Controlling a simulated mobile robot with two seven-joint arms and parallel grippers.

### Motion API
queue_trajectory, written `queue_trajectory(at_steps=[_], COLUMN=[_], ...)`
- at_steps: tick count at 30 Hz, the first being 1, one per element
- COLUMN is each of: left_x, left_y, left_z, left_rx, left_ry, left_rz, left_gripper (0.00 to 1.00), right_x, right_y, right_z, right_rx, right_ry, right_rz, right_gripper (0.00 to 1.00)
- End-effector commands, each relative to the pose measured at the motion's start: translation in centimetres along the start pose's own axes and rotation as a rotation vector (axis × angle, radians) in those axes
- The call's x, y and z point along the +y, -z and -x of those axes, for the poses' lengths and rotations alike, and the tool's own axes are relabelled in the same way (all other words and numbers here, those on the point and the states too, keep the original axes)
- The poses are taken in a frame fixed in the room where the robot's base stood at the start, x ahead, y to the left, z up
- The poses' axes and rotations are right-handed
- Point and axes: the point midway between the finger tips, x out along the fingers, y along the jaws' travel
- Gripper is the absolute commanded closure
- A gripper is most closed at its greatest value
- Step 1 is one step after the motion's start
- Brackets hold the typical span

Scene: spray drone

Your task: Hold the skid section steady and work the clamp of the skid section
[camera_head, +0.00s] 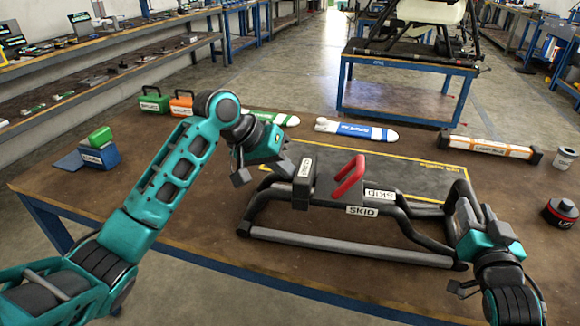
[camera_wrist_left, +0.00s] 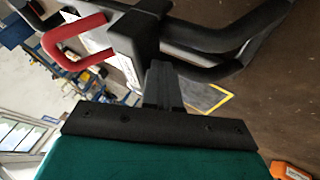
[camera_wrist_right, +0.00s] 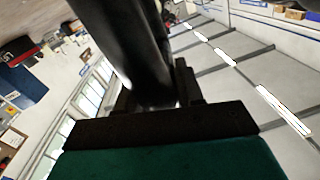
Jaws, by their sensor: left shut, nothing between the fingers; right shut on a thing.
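The skid section (camera_head: 350,247), a black tubular frame with a grey front bar and SKID labels, stands on the table. Its red clamp handle (camera_head: 349,176) slants up from the middle; it also shows in the left wrist view (camera_wrist_left: 75,42). My left gripper (camera_head: 277,171) is at the left end of the black clamp block, its shut fingers (camera_wrist_left: 162,88) against or very near the block, with nothing between them. My right gripper (camera_head: 470,222) is shut on the skid section's right-hand tube, which fills the middle of the right wrist view (camera_wrist_right: 135,50).
On the brown table (camera_head: 200,215), a white-blue cylinder (camera_head: 358,131), a white-green one (camera_head: 272,118) and an orange-white one (camera_head: 490,146) lie behind the skid section. A black-red canister (camera_head: 560,212) stands right. A blue box (camera_head: 98,156) stands left. A blue stand (camera_head: 405,92) holds a drone behind.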

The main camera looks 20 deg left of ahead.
Motion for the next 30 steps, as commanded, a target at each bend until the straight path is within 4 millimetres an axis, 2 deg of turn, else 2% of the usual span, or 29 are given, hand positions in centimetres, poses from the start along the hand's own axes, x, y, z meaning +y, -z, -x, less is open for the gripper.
queue_trajectory(at_steps=[5,12,18,23,30], left_x=[-3.4,-3.1,-3.1,-3.1,-3.1], left_y=[0.1,0.1,0.1,0.1,0.1], left_z=[1.7,7.5,10.6,11.6,11.7], left_rx=[0.003,0.007,0.004,0.004,0.003], left_ry=[0.012,0.011,0.01,0.01,0.01], left_rz=[0.006,0.0,0.002,0.003,0.003], left_gripper=[1.0,1.0,1.0,1.0,1.0], right_x=[-0.1,0.0,0.1,0.1,0.2], right_y=[0.0,0.0,0.0,0.0,0.1], right_z=[0.0,0.0,0.0,0.0,0.0], right_rx=[0.001,0.001,0.001,0.001,0.001], right_ry=[0.001,0.0,-0.001,-0.002,-0.003], right_rz=[-0.006,-0.005,-0.005,-0.004,-0.003], right_gripper=[1.0,1.0,1.0,1.0,1.0])
